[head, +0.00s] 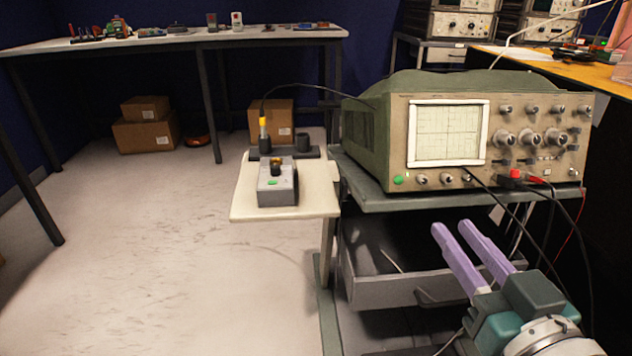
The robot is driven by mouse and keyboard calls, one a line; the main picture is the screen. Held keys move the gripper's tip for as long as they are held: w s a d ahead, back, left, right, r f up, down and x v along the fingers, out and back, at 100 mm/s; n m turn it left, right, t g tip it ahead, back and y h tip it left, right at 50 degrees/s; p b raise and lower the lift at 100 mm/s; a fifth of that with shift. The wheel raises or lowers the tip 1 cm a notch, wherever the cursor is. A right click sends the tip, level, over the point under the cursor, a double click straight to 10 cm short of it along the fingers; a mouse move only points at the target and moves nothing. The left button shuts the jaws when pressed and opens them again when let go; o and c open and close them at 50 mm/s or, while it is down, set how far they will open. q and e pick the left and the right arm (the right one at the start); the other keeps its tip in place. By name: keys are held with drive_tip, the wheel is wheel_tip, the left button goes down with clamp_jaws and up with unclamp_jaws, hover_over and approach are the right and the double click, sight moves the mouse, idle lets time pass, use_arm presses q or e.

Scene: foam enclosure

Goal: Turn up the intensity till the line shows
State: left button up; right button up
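The oscilloscope (370,132) has a green case and a beige front, and stands on a grey cart shelf. Its white-framed screen (446,134) shows a pale grid, and I cannot make out a bright trace on it. Below the screen are a green round button or lamp (398,180) and several small knobs (421,179); their labels are too small to read. Larger knobs (529,138) sit right of the screen. My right gripper (454,229), with purple fingers, is open and empty, below and in front of the scope, apart from the knobs. My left gripper is out of view.
Black and red leads (543,182) hang from the scope's lower right front. An open grey drawer (385,291) is below the shelf. A pale side shelf (322,200) at left holds a small grey device (277,186) and a stand with a yellow-tipped probe (263,130).

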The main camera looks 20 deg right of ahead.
sight(425, 180)
drive_tip(key=w+d, duration=0.1)
drive_tip(key=w, duration=0.2)
drive_tip(key=w+d+b, duration=0.1)
drive_tip(key=w, duration=0.2)
drive_tip(key=w+d+b, duration=0.1)
drive_tip(key=w, duration=0.2)
drive_tip(key=shift+w+r, duration=0.1)
drive_tip(key=shift+w, duration=0.25)
clamp_jaws()
